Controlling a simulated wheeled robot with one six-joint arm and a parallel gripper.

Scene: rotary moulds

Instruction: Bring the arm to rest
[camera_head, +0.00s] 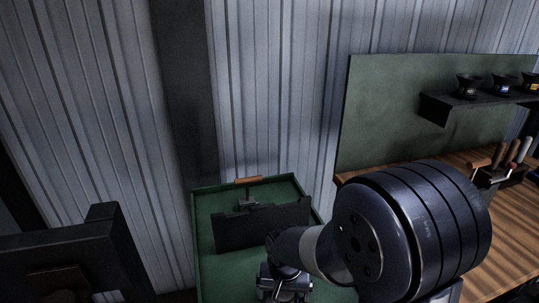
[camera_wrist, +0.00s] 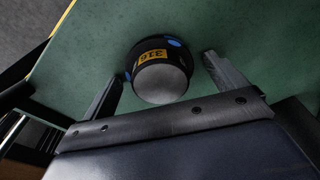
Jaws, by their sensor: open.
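My arm (camera_head: 410,235) fills the lower right of the head view and reaches towards a green tray (camera_head: 205,270). In the wrist view my gripper (camera_wrist: 162,65) is open, with its two dark fingers spread. A round dark piece (camera_wrist: 160,75) with a grey domed face, a yellow "316" label and blue spots shows between the fingers, with a gap on either side. It is against a green surface (camera_wrist: 225,25). I cannot tell how far it is beyond the fingertips.
A dark upright panel (camera_head: 262,224) and a wooden-handled tool (camera_head: 248,181) are in the tray. At right a wooden bench (camera_head: 510,225) carries a tool holder (camera_head: 498,175). A shelf (camera_head: 480,107) above holds dark cups. A dark box-like unit (camera_head: 70,255) stands at left.

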